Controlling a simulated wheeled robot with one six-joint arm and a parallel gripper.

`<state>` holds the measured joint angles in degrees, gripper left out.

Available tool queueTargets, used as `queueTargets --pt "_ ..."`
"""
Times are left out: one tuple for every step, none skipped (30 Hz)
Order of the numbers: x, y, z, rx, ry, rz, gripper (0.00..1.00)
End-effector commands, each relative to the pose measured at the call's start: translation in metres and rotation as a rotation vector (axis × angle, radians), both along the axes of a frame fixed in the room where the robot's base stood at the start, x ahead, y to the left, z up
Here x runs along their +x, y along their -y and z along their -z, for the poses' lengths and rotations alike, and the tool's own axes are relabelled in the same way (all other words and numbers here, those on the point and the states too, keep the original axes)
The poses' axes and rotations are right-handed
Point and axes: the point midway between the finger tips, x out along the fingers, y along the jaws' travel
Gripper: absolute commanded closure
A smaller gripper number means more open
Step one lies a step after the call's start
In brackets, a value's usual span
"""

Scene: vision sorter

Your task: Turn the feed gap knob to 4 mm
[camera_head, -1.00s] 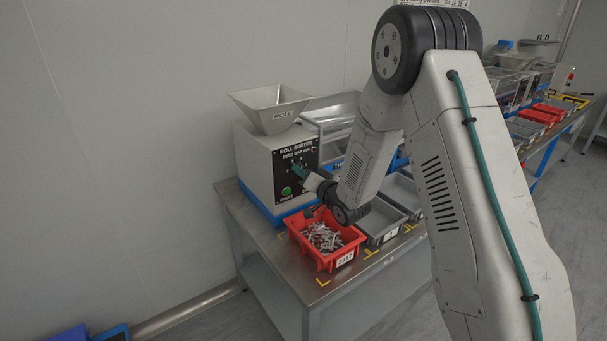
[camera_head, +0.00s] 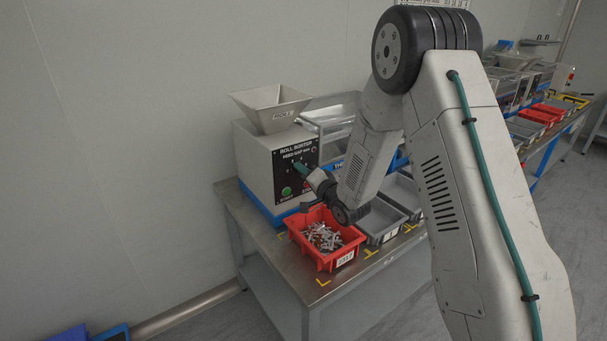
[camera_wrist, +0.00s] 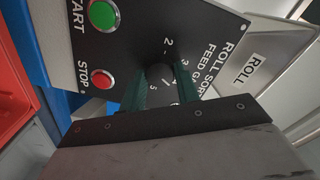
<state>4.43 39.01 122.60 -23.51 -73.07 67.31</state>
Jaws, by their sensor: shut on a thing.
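The roll sorter (camera_head: 262,170) is a pale box with a black front panel labelled "ROLL SORTER" and "FEED GAP". In the wrist view, the round black feed gap knob (camera_wrist: 160,73) sits on this panel, with numbers around it; 2, 3 and 5 can be read. My gripper (camera_wrist: 161,85) has its two green fingers on either side of the knob and is shut on it. The fingers hide part of the scale, and I cannot tell the pointer's setting. In the head view my gripper (camera_head: 300,169) is at the panel and hides the knob.
A green START button (camera_wrist: 103,15) and a red STOP button (camera_wrist: 102,79) are close to the knob. A red bin (camera_head: 318,258) of small pale pieces stands below my wrist, with grey bins (camera_head: 381,238) beside it. A hopper (camera_head: 270,104) tops the sorter.

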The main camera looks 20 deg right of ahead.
Motion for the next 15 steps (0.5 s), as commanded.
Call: queueTargets --pt "-0.0009 0.0001 0.0017 0.0 -0.005 0.0 0.91" --pt "-0.0009 0.0001 0.0017 0.0 -0.005 0.0 0.91" --pt "-0.001 0.0001 0.0018 0.0 -0.005 0.0 0.91" --pt "-0.001 0.0001 0.0018 0.0 -0.005 0.0 0.91" --pt "-0.001 0.0001 0.0018 -0.001 -0.004 0.0 0.91" --pt "-0.001 0.0001 0.0018 -0.001 -0.004 0.0 0.6" --pt "-0.0009 0.0001 0.0017 -0.001 -0.004 0.0 0.52" --pt "-0.0009 0.0001 0.0016 -0.001 -0.003 0.0 0.47" --pt "-0.0007 0.0 0.0014 -0.001 -0.003 0.0 0.47" --pt "-0.0006 0.0 0.0013 -0.001 -0.003 0.001 0.47" --pt "-0.0006 0.0 0.0012 -0.001 -0.002 0.0 0.47" --pt "-0.0006 -0.0002 0.001 -0.001 -0.002 0.0 0.47" --pt "-0.0005 -0.0003 0.0009 -0.002 -0.002 0.0 0.47" --pt "-0.0004 -0.0002 0.0008 -0.002 -0.002 0.0 0.47" --pt "-0.0005 -0.0003 0.0007 -0.001 -0.001 0.0 0.47"
